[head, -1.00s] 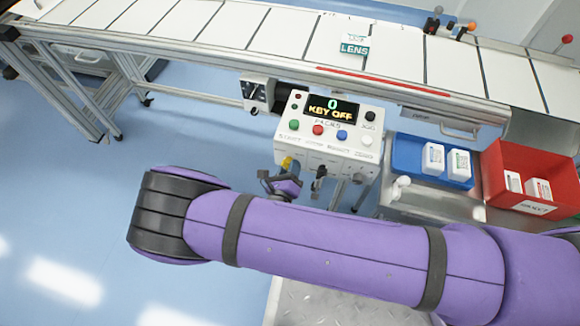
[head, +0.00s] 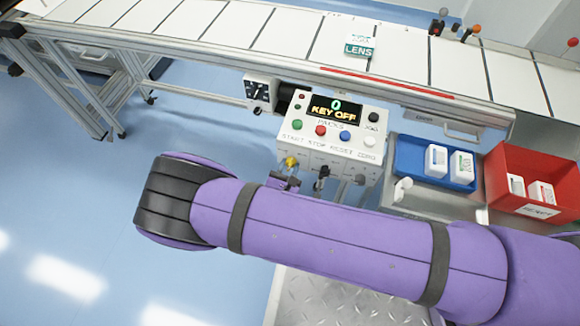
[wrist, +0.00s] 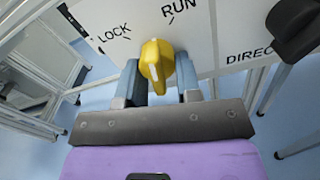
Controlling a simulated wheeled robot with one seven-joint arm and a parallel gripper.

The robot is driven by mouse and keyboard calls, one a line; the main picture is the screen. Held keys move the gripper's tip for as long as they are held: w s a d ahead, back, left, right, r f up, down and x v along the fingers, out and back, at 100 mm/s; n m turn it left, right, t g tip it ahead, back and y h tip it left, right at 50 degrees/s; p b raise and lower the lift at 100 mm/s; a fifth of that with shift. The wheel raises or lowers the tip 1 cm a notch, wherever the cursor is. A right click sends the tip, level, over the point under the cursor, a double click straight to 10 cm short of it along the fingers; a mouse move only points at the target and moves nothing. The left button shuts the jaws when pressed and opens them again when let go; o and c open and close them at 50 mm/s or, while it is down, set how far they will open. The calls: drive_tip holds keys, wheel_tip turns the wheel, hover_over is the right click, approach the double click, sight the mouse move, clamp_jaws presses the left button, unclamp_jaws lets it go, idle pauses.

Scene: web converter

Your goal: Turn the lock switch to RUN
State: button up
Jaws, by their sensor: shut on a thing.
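The yellow lock switch (wrist: 156,64) sits on the white front of the control box (head: 331,152), below and between the printed words LOCK (wrist: 114,34) and RUN (wrist: 181,9) in the wrist view. Its upper end points roughly upward between the two labels; the exact setting is hard to tell. My gripper (wrist: 159,82) has one finger on each side of the switch and is shut on it. The display (head: 334,109) reads 0 and KEY OFF.
A black knob (wrist: 297,28) stands to the right of the switch by the label DIREC. The conveyor (head: 225,42) runs behind the box. A blue bin (head: 408,160) and a red bin (head: 497,170) stand to the right. Open floor lies left.

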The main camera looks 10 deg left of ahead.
drive_tip(key=m, duration=0.6)
drive_tip(key=shift+a+r, duration=0.1)
drive_tip(key=shift+a, duration=0.2)
drive_tip(key=shift+m, duration=0.4)
drive_tip(key=o, duration=0.9)
